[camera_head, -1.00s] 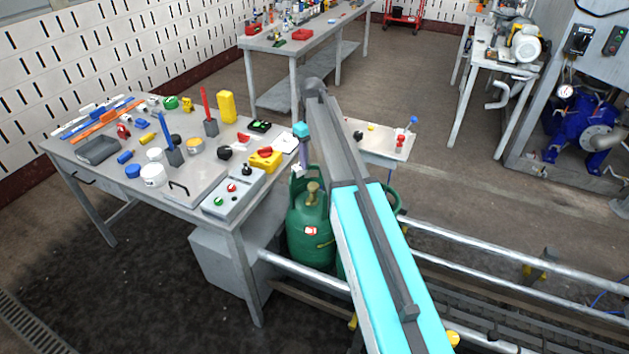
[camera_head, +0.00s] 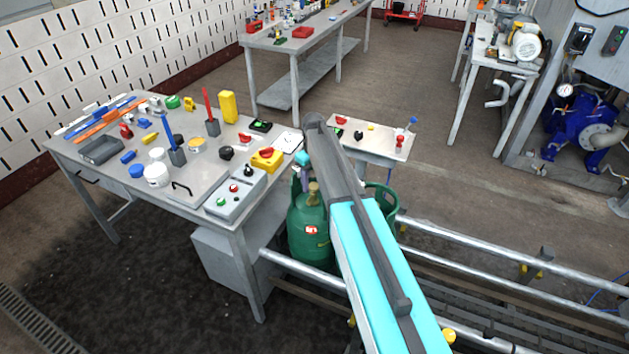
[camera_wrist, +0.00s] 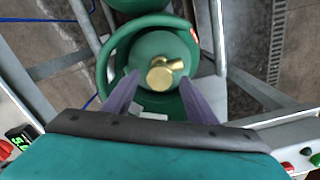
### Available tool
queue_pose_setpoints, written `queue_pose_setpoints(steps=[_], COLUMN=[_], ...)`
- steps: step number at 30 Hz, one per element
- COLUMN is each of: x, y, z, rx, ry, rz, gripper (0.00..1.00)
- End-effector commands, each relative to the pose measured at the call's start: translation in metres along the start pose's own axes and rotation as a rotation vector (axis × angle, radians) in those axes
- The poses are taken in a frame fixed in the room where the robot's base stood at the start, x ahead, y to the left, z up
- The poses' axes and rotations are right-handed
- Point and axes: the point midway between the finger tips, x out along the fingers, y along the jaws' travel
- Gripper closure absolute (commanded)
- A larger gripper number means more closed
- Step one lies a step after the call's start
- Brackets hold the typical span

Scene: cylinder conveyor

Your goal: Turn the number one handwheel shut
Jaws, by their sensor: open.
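A green gas cylinder (camera_head: 309,228) with a red and white label stands by the conveyor rails, beside the workbench. Its brass valve (camera_head: 313,193) is on top. In the wrist view the brass valve with its handwheel (camera_wrist: 161,77) sits inside the cylinder's green collar (camera_wrist: 112,63). My gripper (camera_wrist: 160,92) is open above the cylinder, its two purple fingers pointing at the valve, one on either side and apart from it. In the head view my gripper (camera_head: 303,178) is partly hidden behind my arm. A second green cylinder (camera_head: 384,199) is mostly hidden behind my arm.
The workbench (camera_head: 205,187) on the left carries tools, tubs and a control box (camera_head: 236,197). A small side table (camera_head: 380,148) stands behind the cylinders. Conveyor rails (camera_head: 480,245) run to the right. Open floor lies beyond.

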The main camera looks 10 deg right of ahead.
Motion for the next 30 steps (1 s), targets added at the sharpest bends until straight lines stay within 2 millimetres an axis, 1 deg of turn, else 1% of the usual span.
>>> queue_pose_setpoints(steps=[4,12,14,18,19,20,30], x=[0.0041,0.0047,0.0046,0.0045,0.0045,0.0045,0.0049], y=[0.0004,0.0008,0.0008,0.0009,0.001,0.001,0.0013], z=[0.0001,0.0004,0.0004,0.0006,0.0006,0.0006,0.0008], rx=[0.001,0.001,0.001,0.001,0.001,0.001,0.035], ry=[0.001,0.001,0.0,0.0,0.0,0.0,0.0], rz=[0.0,0.0,0.0,0.0,0.0,0.0,0.0], gripper=[0.48,0.48,0.58,0.82,0.87,0.89,0.89])
